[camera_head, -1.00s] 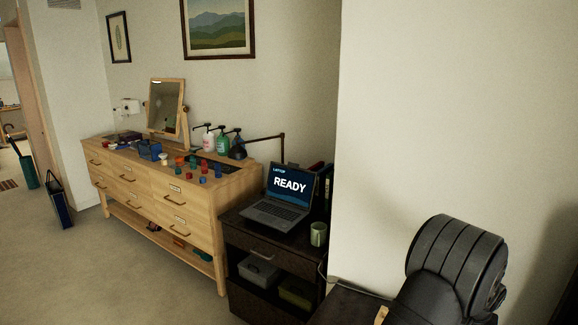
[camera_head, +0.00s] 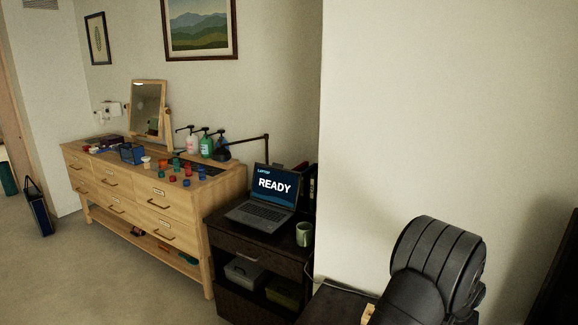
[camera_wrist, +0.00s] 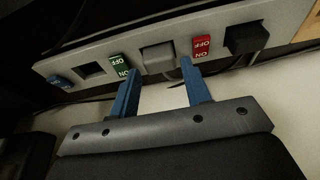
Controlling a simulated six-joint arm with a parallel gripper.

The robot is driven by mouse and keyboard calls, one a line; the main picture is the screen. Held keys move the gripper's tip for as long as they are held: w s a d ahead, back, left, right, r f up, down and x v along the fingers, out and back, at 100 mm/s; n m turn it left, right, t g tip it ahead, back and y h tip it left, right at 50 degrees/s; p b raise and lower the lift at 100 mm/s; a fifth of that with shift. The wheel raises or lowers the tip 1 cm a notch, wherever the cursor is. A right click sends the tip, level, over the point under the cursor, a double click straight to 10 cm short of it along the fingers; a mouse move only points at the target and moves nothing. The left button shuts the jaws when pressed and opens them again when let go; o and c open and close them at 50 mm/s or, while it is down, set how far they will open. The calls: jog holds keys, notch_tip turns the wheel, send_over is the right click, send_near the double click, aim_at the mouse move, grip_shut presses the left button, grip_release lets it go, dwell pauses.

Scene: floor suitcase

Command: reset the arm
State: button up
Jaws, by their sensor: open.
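My gripper (camera_wrist: 162,92) shows in the wrist view with two blue fingers spread apart and nothing between them. Its fingertips point at a grey power strip (camera_wrist: 150,58) that crosses the upper part of that view. The left fingertip is close to a green ON/OFF switch (camera_wrist: 120,66), and the right one is close to a red ON/OFF switch (camera_wrist: 201,46). I cannot tell if they touch. In the head view my arm shows at the lower right, and the gripper is out of sight.
A dark cabinet (camera_head: 262,243) bears an open laptop (camera_head: 262,205) reading READY and a green mug (camera_head: 304,234). A wooden dresser (camera_head: 130,195) with bottles and coloured jars stands left of it. A black plug (camera_wrist: 246,37) sits in the strip.

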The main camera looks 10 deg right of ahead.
jog(key=shift+x, duration=1)
jog(key=v, duration=0.3)
jog(key=d+v, duration=0.1)
jog(key=v, duration=0.1)
jog(key=shift+w, duration=0.15)
jog(key=s+r, duration=0.7)
jog(key=s, duration=0.4)
jog(key=w+a+n, duration=0.1)
jog(key=w+a, duration=0.7)
jog(key=w, duration=0.2)
jog(key=w+a+n, duration=0.1)
jog(key=w+a, duration=0.7)
jog(key=w, duration=0.3)
jog(key=w+a, duration=0.4)
jog(key=a, duration=0.3)
jog(key=w+a+r+n, duration=0.1)
jog(key=w+a, duration=0.3)
jog(key=a, duration=0.3)
jog(key=w+a+r+y, duration=0.1)
jog(key=w+a, duration=0.3)
jog(key=a, duration=0.4)
jog(key=shift+n, duration=0.4)
